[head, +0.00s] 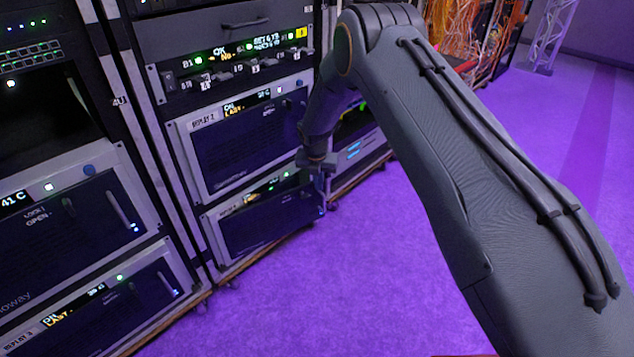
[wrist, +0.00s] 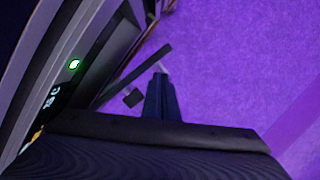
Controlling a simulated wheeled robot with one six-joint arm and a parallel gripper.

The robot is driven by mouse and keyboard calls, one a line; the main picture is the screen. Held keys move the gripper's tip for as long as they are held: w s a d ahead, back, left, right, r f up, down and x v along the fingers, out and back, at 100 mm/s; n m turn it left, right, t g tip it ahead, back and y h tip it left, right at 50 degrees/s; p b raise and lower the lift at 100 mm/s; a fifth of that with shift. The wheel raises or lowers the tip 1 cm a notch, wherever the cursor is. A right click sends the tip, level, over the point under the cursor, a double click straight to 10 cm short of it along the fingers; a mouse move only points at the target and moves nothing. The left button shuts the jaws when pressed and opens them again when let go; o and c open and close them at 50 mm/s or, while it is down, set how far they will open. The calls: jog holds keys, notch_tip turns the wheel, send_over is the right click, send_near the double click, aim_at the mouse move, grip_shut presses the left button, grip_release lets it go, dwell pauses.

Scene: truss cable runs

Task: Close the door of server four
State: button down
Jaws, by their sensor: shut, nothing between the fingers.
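Server four, labelled Replay 4, is the low unit (head: 248,200) in the middle rack in the head view. Its dark door (head: 268,226) stands partly out from the frame, with the lit front strip showing above and behind it. In the wrist view the door looks like a thin dark bar (wrist: 118,86) angled away from the rack face. My gripper (head: 321,188) points down at the door's right end, its fingers shut and empty. In the wrist view the fingertips (wrist: 161,70) are close to the door's outer end; I cannot tell whether they touch.
Replay 2 (head: 245,145) sits above, its front flat to the rack. A left rack holds a unit marked Open (head: 70,225) and Replay 3 (head: 95,308) below. Another low unit (head: 362,148) stands behind my arm. The purple floor (head: 370,270) in front is clear.

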jog(key=s+d+r+p, duration=0.3)
jog(key=s+r, duration=0.2)
jog(key=r, duration=0.4)
jog(key=w+d+f+m+t+y+b, duration=0.1)
jog(key=w+d+f+t+y+b, duration=0.2)
jog(key=f, duration=0.4)
jog(key=w+d+f+m+t+y+b, duration=0.1)
jog(key=f+m+t+b, duration=0.1)
jog(key=f+b, duration=0.4)
jog(key=s+d+m+t+y+b, duration=0.3)
jog(key=s+m+t+y+b, duration=0.35)
jog(key=s+b, duration=0.2)
jog(key=b+x, duration=0.4)
jog(key=x, duration=0.9)
jog(key=shift+r+n, duration=0.35)
jog(key=shift+r, duration=0.25)
jog(key=shift+s+a+t+y, duration=0.1)
jog(key=shift+a+t+y, duration=0.05)
jog(key=shift+t+y, duration=0.1)
